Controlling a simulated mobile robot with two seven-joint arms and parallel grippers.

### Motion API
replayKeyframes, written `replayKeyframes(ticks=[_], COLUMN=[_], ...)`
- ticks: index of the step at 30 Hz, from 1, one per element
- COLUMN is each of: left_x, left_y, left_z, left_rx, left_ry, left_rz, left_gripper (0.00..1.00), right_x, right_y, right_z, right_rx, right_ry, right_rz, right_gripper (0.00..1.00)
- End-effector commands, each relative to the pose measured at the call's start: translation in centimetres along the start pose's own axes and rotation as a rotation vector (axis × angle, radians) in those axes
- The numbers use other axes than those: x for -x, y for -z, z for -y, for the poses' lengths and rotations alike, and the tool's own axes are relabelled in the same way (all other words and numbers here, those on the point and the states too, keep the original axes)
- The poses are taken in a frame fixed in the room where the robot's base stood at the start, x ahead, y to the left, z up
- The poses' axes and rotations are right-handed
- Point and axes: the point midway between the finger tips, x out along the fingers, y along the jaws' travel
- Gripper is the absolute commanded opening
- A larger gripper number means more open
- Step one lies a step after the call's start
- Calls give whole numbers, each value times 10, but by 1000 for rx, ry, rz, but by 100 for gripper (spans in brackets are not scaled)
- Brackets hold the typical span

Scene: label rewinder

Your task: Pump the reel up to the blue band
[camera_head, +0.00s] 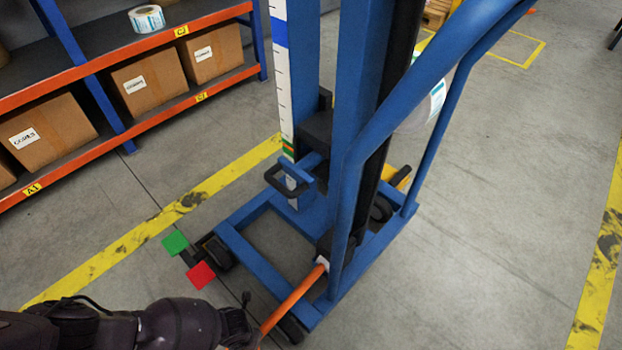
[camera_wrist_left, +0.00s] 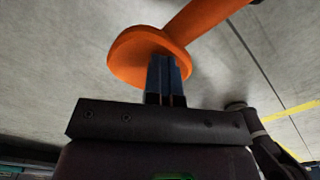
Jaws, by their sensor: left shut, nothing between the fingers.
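The blue lift trolley (camera_head: 258,253) stands on the floor with an upright mast (camera_head: 353,80). A white scale with tick marks (camera_head: 284,95) runs up its left side, with the blue band (camera_head: 280,32) high and a green band (camera_head: 288,148) low. The reel (camera_head: 430,108), white with a label, is partly hidden behind the mast and blue handle. The orange pump lever (camera_head: 292,300) slants down from the trolley's base; its wide end (camera_wrist_left: 135,58) shows in the left wrist view. My left gripper (camera_wrist_left: 167,62) is shut and empty, its fingertips at that end; contact is unclear.
A green pedal (camera_head: 175,242) and a red pedal (camera_head: 201,275) stick out at the trolley's left. An orange-edged shelf (camera_head: 150,100) with boxes stands at the upper left. Yellow floor lines (camera_head: 150,230) cross the floor.

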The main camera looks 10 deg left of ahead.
Motion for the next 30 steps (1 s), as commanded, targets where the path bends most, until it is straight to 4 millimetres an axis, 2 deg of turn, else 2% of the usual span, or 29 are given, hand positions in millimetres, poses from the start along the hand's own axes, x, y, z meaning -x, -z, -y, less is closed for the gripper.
replayKeyframes(ticks=[1,5,9,22,30], left_x=[2,13,43,117,158], left_y=[-8,-11,-17,-10,-7], left_z=[0,-1,-2,-3,-2], left_rx=[1,1,0,0,1], left_ry=[3,2,0,-3,-3], left_rz=[14,20,29,18,12], left_gripper=[0,0,0,0,0], right_x=[0,0,-1,1,8], right_y=[0,2,5,11,8], right_z=[0,1,4,11,7], right_rx=[0,7,30,106,70], right_ry=[0,5,21,54,43], right_rz=[0,13,65,213,249], right_gripper=[43,43,43,43,43])
